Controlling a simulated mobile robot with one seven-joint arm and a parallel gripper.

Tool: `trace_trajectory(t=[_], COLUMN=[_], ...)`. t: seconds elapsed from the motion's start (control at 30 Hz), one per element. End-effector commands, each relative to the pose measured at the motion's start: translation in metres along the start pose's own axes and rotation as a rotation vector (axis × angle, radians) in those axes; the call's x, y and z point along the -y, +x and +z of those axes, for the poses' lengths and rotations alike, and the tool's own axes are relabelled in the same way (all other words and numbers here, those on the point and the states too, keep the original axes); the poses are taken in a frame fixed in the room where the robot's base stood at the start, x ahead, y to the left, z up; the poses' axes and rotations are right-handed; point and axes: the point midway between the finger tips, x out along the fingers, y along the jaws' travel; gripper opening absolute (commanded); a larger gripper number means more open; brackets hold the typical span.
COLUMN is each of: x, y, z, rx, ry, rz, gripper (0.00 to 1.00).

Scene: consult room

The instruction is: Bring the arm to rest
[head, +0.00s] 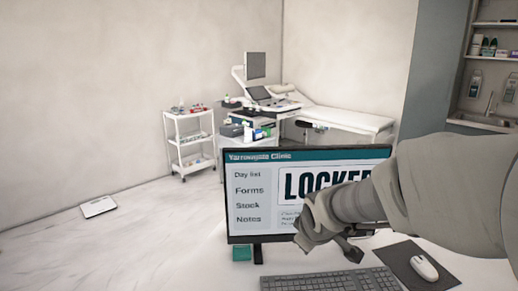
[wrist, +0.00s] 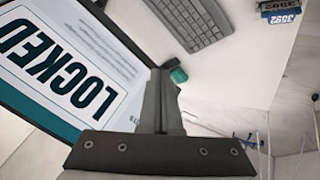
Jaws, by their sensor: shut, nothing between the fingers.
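My arm reaches in from the right in the head view, in front of the monitor (head: 257,200), and covers part of its screen. My gripper (head: 304,240) is in front of the screen's lower middle, above the desk. In the wrist view the two fingers of my gripper (wrist: 161,78) are together with nothing between them. The monitor screen (wrist: 62,80) fills the left of that view and reads "LOCKED". I cannot tell the exact gap between my gripper and the screen.
A keyboard (head: 330,281), a mouse (head: 424,268) on a dark mat (head: 400,262) and a small teal object (head: 242,253) are on the desk. Blue items marked 3592 (wrist: 282,10) show in the wrist view. Behind are a trolley (head: 190,141) and a couch (head: 345,119).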

Motion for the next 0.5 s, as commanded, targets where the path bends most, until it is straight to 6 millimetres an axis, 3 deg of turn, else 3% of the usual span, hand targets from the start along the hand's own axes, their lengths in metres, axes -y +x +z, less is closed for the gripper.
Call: trace_trajectory(t=[0.03, 0.1, 0.5], x=[-0.004, -0.005, 0.01], y=[-0.021, -0.043, -0.159], z=[0.002, 0.01, 0.059], rx=[0.011, 0.032, 0.101], ry=[0.036, 0.093, 0.45], rz=[0.013, 0.022, 0.028], gripper=[0.0, 0.0, 0.0])
